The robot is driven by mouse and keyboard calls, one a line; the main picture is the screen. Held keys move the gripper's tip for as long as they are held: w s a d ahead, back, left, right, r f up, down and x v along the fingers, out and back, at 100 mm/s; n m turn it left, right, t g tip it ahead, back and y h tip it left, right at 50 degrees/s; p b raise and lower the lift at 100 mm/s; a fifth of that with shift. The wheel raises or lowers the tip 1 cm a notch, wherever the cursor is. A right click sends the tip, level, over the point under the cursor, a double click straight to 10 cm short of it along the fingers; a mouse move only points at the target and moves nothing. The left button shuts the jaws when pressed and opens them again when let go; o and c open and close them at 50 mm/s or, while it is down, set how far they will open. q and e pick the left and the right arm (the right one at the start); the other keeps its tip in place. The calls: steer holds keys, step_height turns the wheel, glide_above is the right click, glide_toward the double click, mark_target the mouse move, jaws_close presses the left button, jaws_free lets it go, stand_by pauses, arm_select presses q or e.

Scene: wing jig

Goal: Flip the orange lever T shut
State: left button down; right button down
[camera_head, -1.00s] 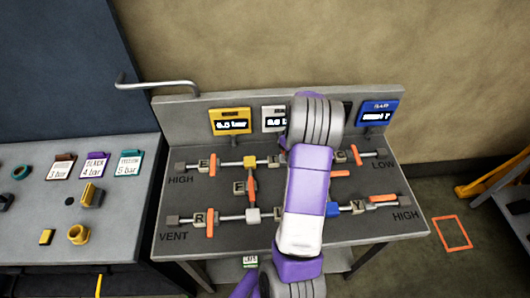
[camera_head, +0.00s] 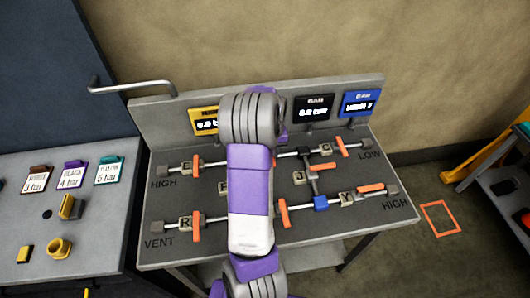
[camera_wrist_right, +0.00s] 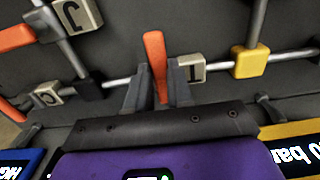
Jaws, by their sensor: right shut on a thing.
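In the right wrist view the orange lever (camera_wrist_right: 155,55) stands across a grey pipe beside a pale block marked with what looks like an upside-down T (camera_wrist_right: 192,70). My right gripper (camera_wrist_right: 158,88) is shut on this lever, with one dark finger on each side of it. In the head view my right arm covers the middle of the panel and hides this lever and the gripper. My left gripper is not in view.
The sloped panel (camera_head: 160,210) carries several other orange levers, including one by R (camera_head: 196,227) and one by Y (camera_head: 370,188). A yellow block (camera_wrist_right: 250,60) sits on the pipe near the gripped lever. A side table (camera_head: 95,235) with tags and fittings stands left.

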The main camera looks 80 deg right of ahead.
steer(key=shift+d+r, duration=0.1)
steer(key=c, duration=1)
jaws_free()
step_height(320, 180, up, 8)
steer(key=shift+f+p, duration=0.25)
steer(key=shift+p, duration=0.3)
